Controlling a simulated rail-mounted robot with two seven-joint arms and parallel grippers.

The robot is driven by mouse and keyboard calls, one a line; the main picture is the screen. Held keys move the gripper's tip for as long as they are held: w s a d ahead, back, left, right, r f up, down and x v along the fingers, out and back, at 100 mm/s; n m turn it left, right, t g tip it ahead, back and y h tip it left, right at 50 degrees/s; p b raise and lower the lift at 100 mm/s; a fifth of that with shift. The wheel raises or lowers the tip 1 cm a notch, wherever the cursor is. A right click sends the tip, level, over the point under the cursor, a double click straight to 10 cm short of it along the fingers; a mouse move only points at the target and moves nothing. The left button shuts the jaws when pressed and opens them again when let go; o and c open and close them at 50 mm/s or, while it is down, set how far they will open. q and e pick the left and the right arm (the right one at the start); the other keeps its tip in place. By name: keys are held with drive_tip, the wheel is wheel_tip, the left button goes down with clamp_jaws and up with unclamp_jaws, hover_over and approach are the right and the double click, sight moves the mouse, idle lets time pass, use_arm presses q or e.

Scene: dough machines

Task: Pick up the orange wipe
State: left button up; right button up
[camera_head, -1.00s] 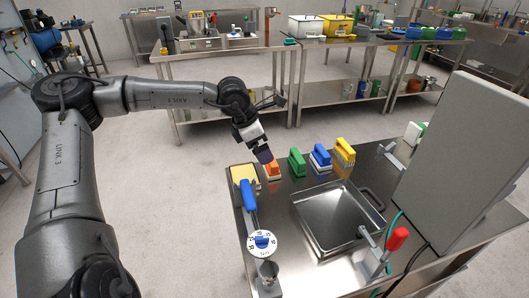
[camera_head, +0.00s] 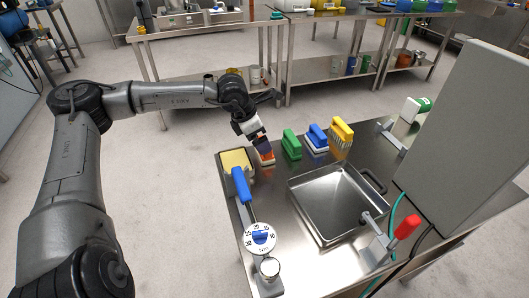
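The orange wipe (camera_head: 267,158) is a small orange block with a pale base. It stands on the steel table near its far left corner, between a yellow sponge and a green-handled brush. My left gripper (camera_head: 262,143) reaches down from above, its dark fingers right at the top of the orange wipe and partly hiding it. I cannot tell whether the fingers are around it or only above it, nor whether they are open or shut. My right gripper is not in view.
Beside the wipe are a yellow sponge (camera_head: 236,161), a green brush (camera_head: 291,144), a blue brush (camera_head: 317,137) and a yellow brush (camera_head: 341,132). A large grey panel (camera_head: 468,132) stands at right.

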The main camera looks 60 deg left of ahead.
use_arm(q)
drive_tip(key=shift+d+b+x, duration=0.1)
drive_tip(key=shift+b+x, duration=0.2)
drive_tip(key=shift+x, duration=0.55)
drive_tip(key=shift+d+b+x, duration=0.15)
drive_tip(key=shift+b+x, duration=0.1)
drive_tip(key=shift+x, duration=0.6)
drive_tip(key=shift+b+x, duration=0.3)
drive_tip(key=shift+x, duration=0.65)
drive_tip(key=shift+w+a+r, duration=0.1)
drive_tip(key=shift+w, duration=0.05)
drive_tip(key=shift+c, duration=1.2)
drive_tip(key=c, duration=0.5)
drive_tip(key=shift+c, duration=0.2)
